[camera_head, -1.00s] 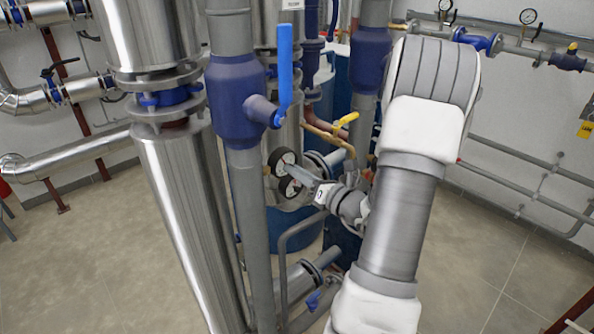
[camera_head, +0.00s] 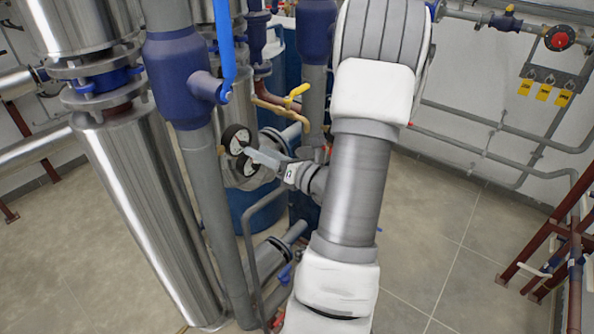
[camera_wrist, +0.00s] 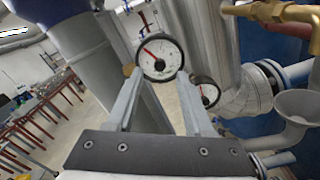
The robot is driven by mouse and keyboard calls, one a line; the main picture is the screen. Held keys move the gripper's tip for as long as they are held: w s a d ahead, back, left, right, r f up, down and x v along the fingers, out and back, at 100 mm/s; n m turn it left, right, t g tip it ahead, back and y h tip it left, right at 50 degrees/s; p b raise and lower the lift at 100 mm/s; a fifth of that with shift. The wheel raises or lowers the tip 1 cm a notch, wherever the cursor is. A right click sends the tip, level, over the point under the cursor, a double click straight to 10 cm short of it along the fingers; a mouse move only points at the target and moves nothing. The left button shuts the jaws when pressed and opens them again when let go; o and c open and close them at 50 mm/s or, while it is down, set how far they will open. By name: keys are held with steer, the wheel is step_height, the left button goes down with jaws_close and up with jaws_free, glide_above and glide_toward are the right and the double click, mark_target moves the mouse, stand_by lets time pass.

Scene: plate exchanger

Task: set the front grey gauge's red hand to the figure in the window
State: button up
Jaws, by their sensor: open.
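Two round dial gauges with dark rims and white faces sit close together; neither looks clearly grey. The upper gauge (camera_wrist: 160,57) shows in the wrist view with its red hand (camera_wrist: 149,51) pointing up and left. It also shows in the head view (camera_head: 236,138). The lower gauge (camera_wrist: 207,94) is to its right, partly behind my right finger; its red hand points up and left. My gripper (camera_wrist: 159,76) is open and empty, its fingertips either side of the upper gauge's lower part in the picture. I cannot tell whether they touch it. No window figure is readable.
A grey pipe with a blue valve body (camera_head: 182,78) and a blue lever (camera_head: 224,45) stands left of the gauges. A yellow-handled valve (camera_head: 295,95) is above right. A large steel column (camera_head: 140,200) stands at left. Open floor lies at right (camera_head: 455,240).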

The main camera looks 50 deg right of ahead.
steer(key=s+d+b, duration=0.1)
steer(key=s+b, duration=0.1)
steer(key=s, duration=1.2)
